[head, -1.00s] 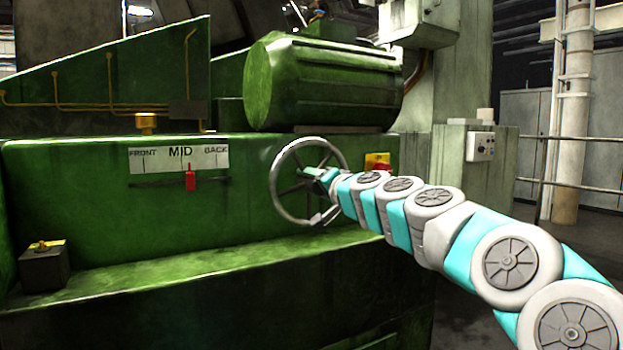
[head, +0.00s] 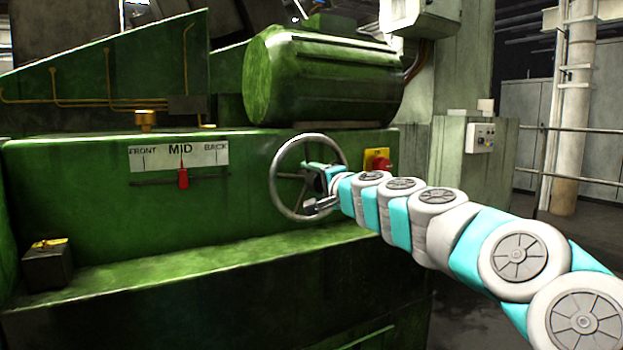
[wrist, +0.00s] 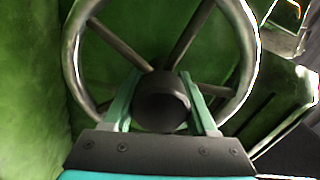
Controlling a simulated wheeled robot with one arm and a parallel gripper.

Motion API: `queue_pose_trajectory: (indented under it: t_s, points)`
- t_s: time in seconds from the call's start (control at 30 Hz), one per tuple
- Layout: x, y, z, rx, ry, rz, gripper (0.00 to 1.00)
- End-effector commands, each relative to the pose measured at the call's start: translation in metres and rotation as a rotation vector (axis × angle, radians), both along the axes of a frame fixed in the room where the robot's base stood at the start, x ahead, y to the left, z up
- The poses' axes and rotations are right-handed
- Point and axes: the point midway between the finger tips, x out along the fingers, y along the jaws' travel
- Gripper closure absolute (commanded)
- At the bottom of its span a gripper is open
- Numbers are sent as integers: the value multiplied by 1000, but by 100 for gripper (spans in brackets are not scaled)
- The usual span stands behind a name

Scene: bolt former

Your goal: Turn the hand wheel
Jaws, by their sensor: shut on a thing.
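The hand wheel (head: 275,182) is a grey spoked ring on the front of the green machine. In the wrist view its rim (wrist: 72,55) arches over the top, with spokes running to a dark round hub (wrist: 162,100). My gripper (head: 318,178) is at the middle of the wheel. Its two teal fingers (wrist: 160,98) are shut on the hub, one on each side.
A red knob on a yellow plate (head: 378,161) sits just right of the wheel. A green ledge (head: 200,257) runs below, with a small dark box (head: 47,266) at its left end. A green motor (head: 325,80) is above. A grey control box (head: 480,138) stands further right.

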Motion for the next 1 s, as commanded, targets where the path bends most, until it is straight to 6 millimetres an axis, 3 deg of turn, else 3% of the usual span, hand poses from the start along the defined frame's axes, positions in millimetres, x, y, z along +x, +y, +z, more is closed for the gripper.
queue_pose_trajectory:
  t_s: [0.2, 0.23, 0.47, 0.77, 1.0]
  points:
    - [0, -1, 0, 0, 0, -1, 100]
    - [0, -1, 0, 0, 0, -1, 40]
    - [0, 0, 0, -1, -1, 0, 14]
    - [-1, -1, 0, -1, -1, 0, 12]
    - [-19, -13, 0, 1, -2, 0, 12]
